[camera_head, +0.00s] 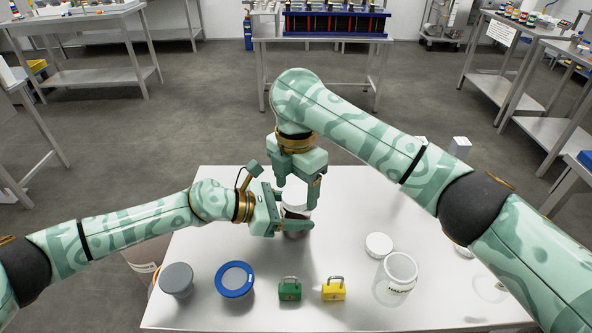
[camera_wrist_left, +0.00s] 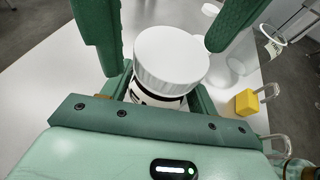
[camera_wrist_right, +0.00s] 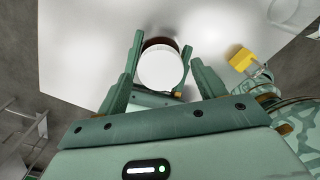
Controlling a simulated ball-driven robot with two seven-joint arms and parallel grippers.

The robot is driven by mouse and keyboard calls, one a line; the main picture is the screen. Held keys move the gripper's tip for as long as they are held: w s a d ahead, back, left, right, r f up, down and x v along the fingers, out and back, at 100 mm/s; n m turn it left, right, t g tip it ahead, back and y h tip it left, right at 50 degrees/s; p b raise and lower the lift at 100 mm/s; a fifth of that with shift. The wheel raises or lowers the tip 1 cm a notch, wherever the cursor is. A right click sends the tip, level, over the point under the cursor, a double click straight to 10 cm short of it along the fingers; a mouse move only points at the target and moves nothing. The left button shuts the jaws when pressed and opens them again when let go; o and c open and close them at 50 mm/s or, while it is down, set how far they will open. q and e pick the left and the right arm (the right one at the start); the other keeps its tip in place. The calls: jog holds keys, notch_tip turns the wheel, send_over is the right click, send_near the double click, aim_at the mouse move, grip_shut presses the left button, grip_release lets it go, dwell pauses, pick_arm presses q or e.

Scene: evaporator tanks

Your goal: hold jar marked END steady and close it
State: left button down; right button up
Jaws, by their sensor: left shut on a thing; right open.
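A jar with brown contents (camera_head: 296,234) stands on the white table under a white lid (camera_head: 296,202). The left wrist view shows the lid (camera_wrist_left: 172,58) on top of the jar body (camera_wrist_left: 158,99), whose label is mostly hidden and unreadable. I cannot tell whether the lid is fully seated. My left gripper (camera_head: 298,223) is shut around the jar body. My right gripper (camera_head: 298,190) points down from above, open, its fingers on either side of the lid. The right wrist view shows the lid (camera_wrist_right: 161,68) between the fingers, with brown visible past its edge.
On the table are a grey-topped container (camera_head: 176,279), a blue-rimmed one (camera_head: 235,279), green (camera_head: 290,290) and yellow (camera_head: 333,290) padlocks, a loose white lid (camera_head: 379,245) and an open clear jar (camera_head: 397,274). My right arm covers part of the right side.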

jog(key=shift+f, duration=0.45)
jog(key=c, duration=1)
jog(key=o, duration=1.1)
notch_tip(320, 180, up, 12)
